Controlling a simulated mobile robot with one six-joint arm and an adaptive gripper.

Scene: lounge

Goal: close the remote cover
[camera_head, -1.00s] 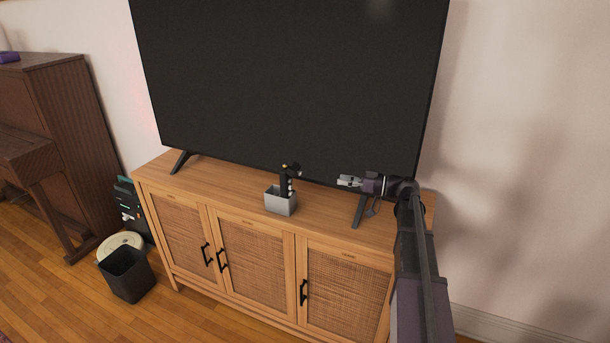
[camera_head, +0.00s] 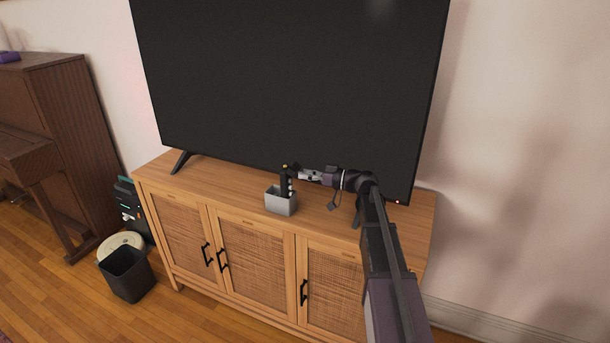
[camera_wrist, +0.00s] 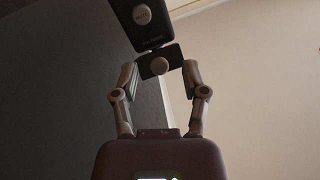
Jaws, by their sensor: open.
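The black remote (camera_head: 284,182) stands upright in a small grey box (camera_head: 281,206) on the wooden cabinet. Pale round buttons show along its right side. Its top end juts out to the right, towards my gripper. My gripper (camera_head: 302,173) comes in from the right at the height of the remote's top, with its fingers open. I cannot tell whether the fingers touch the piece.
The large television (camera_head: 290,85) stands close behind the remote and my arm. Its right foot (camera_head: 358,212) is near my wrist. The cabinet top (camera_head: 225,186) is clear left of the grey box. A black bin (camera_head: 127,275) stands on the floor at the left.

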